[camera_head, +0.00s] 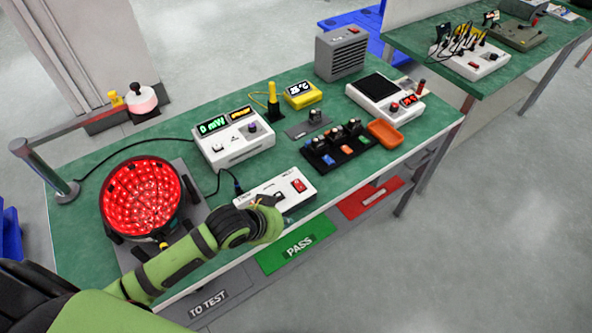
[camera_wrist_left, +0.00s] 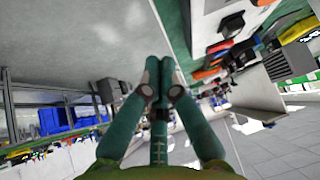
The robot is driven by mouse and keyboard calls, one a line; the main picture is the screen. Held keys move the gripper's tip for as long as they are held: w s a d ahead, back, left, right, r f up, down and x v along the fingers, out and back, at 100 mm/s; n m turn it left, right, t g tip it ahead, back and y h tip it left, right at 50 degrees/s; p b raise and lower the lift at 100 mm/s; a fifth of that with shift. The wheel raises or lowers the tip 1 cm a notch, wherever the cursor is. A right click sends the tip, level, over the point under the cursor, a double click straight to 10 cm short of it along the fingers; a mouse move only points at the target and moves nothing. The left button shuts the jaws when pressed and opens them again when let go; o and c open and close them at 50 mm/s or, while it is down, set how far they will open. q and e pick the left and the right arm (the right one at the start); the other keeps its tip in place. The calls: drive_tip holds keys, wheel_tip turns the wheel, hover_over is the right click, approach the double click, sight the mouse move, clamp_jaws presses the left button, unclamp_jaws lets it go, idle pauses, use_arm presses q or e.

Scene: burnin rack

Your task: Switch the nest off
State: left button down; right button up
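The nest appears to be the low white box (camera_head: 262,190) at the front edge of the green table, with a dark socket and a red rocker switch (camera_head: 299,185) at its right end. Whether the switch is on or off is too small to tell. My left gripper (camera_head: 266,201) is at the front of the box, left of the red switch, and covers part of the box. In the left wrist view the left gripper's fingers (camera_wrist_left: 164,80) are together with nothing seen between them. My right gripper is in neither view.
A round red-lit lamp (camera_head: 142,196) stands left of my arm. A white meter (camera_head: 233,138) is behind the box. A black tray (camera_head: 338,150) of small modules and an orange bin (camera_head: 384,134) lie to the right. Green PASS (camera_head: 296,247) and red (camera_head: 370,198) panels are below the front edge.

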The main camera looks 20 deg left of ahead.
use_arm(q)
drive_tip(key=w+a+r+m, duration=0.1)
drive_tip(key=w+a+r, duration=0.1)
drive_tip(key=r, duration=0.3)
drive_tip(key=w+a+r+m+t+h, duration=0.1)
drive_tip(key=w+a+r, duration=0.2)
drive_tip(key=w+r, duration=0.2)
drive_tip(key=shift+a+r+p, duration=0.3)
drive_tip(key=shift+r, duration=0.1)
drive_tip(key=shift+w, duration=0.1)
drive_tip(key=p, duration=0.2)
hover_over(299, 185)
drive_tip(key=a, duration=0.1)
drive_tip(key=f, duration=0.7)
drive_tip(key=shift+s+a, duration=0.1)
drive_tip(key=shift+s, duration=0.15)
drive_tip(key=f, duration=0.2)
drive_tip(key=shift+a+f, duration=0.2)
drive_tip(key=shift+f, duration=0.1)
drive_tip(key=shift+a+f, duration=0.1)
drive_tip(key=shift+f, duration=0.6)
